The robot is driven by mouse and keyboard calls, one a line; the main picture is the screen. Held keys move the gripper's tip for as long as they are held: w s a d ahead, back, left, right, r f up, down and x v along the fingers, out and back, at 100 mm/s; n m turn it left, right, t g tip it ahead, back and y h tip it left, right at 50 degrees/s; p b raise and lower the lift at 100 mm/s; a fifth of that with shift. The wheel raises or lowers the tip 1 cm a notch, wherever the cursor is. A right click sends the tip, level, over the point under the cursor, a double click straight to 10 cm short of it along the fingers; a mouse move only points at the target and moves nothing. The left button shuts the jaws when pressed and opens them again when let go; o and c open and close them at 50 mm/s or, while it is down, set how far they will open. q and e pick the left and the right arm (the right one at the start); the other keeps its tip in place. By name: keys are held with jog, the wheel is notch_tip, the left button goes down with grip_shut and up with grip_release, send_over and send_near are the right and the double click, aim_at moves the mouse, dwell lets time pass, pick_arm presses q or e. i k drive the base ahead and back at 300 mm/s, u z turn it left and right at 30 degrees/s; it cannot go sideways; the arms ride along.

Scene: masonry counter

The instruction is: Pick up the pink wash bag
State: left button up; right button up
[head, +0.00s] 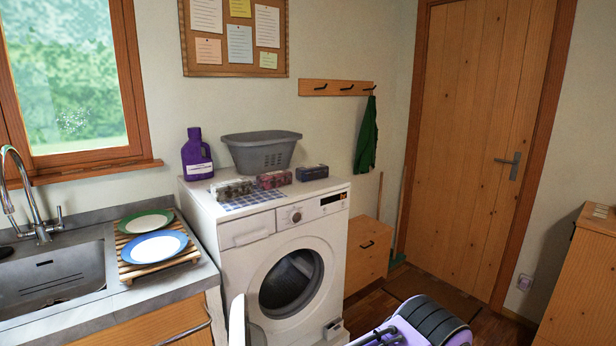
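A small pink patterned bag (273,179), which looks like the wash bag, lies on top of the white washing machine (285,250). It is the middle one of three similar small items in a row. A grey-green patterned one (231,189) is to its left and a dark blue one (312,172) to its right. The pink one is close to the grey-green one; I cannot tell if they touch. No gripper fingers can be made out. Parts of my own body show at the bottom edge.
A grey laundry basket (262,151) stands behind the bags, with a purple bottle (197,156) to its left. A checked cloth (253,198) lies in front. A wooden rack (158,262) with two plates is on the counter to the left. The machine's front right top is clear.

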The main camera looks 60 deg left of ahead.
aim_at(268, 181)
jog(key=i, duration=1.45)
jog(key=u, duration=3.15)
jog(key=i, duration=0.3)
jog(key=z, duration=0.15)
